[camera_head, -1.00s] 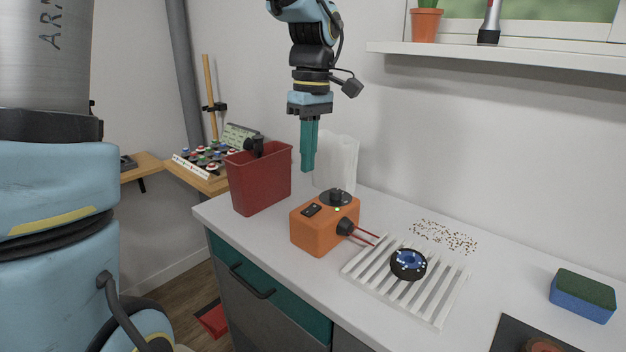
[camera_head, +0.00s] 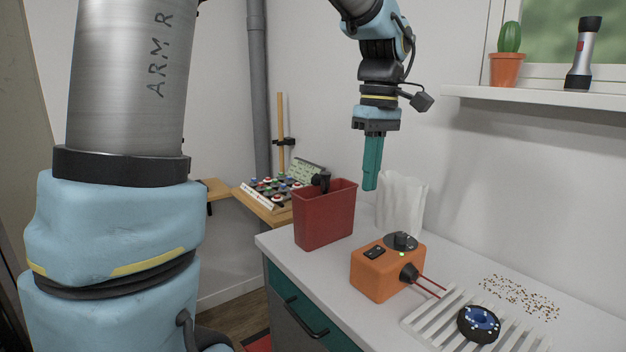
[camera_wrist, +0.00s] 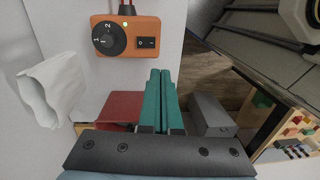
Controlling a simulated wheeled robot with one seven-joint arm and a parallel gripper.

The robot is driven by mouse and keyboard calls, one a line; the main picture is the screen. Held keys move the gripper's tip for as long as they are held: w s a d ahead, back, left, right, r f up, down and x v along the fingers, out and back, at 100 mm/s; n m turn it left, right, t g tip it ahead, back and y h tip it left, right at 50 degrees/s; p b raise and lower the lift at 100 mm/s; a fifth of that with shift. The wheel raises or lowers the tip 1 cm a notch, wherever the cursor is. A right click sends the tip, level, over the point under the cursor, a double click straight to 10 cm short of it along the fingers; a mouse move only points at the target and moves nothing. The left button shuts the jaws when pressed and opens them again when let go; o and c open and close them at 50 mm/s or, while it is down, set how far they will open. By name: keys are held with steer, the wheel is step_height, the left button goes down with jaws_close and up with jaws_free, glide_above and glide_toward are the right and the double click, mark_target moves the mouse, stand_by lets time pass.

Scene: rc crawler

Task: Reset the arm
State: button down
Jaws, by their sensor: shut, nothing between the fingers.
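My gripper (camera_head: 370,187) has long teal fingers that are pressed together, with nothing between them. In the wrist view my gripper (camera_wrist: 160,75) also shows shut, with the orange box (camera_wrist: 126,37) beyond the fingertips. The red bin is partly hidden behind the fingers there.
A white slatted rack (camera_head: 440,332) with a black and blue round part (camera_head: 478,323) lies right of the orange box, near scattered brown bits (camera_head: 520,297). A shelf (camera_head: 545,97) holds a cactus pot (camera_head: 507,68) and a flashlight (camera_head: 583,55). A button board (camera_head: 275,190) stands behind the bin.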

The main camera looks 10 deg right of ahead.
steer(key=s+a+f+m+t, duration=0.1)
steer(key=a+f+m, duration=0.2)
steer(key=a+f, duration=0.5)
steer(key=s+a+f+m+t, duration=0.1)
steer(key=a+f+m, duration=0.2)
steer(key=a+f, duration=0.5)
steer(key=a, duration=0.8)
steer(key=shift+f+m+h, duration=0.15)
steer(key=shift+m+h, duration=0.15)
steer(key=shift+h, duration=0.1)
